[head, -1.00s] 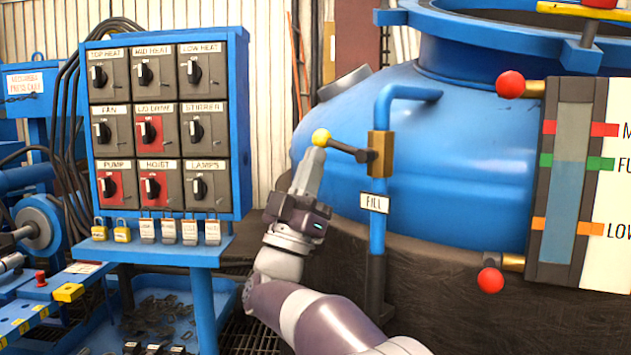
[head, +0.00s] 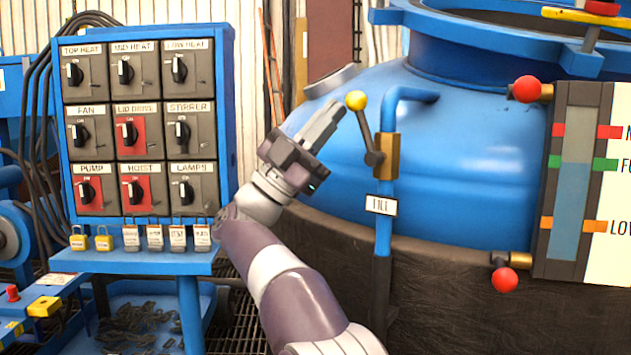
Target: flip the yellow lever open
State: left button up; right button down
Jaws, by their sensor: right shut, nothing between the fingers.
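The lever is a dark arm with a yellow ball knob (head: 356,100), on a brass valve (head: 386,156) in the blue fill pipe (head: 384,240). The lever now stands steeply up from the valve, leaning a little left. A FILL label (head: 381,205) hangs on the pipe below. My right gripper (head: 338,108) is shut and empty. Its tip is just left of the yellow knob and slightly lower; I cannot tell whether they touch. My left gripper is not in view.
A blue switch panel (head: 222,120) with several rotary switches and hanging padlocks stands to the left. The big blue vessel (head: 460,150) is behind the pipe. A level gauge (head: 570,180) with red knobs stands at the right.

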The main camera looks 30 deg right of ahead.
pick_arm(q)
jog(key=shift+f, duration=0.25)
pick_arm(e)
jog(key=shift+s+d+r, duration=0.2)
jog(key=shift+s+r, duration=0.3)
jog(key=shift+s, duration=0.15)
jog(key=shift+s+d+r, duration=0.2)
jog(key=shift+s+r, duration=0.3)
jog(key=shift+s, duration=0.2)
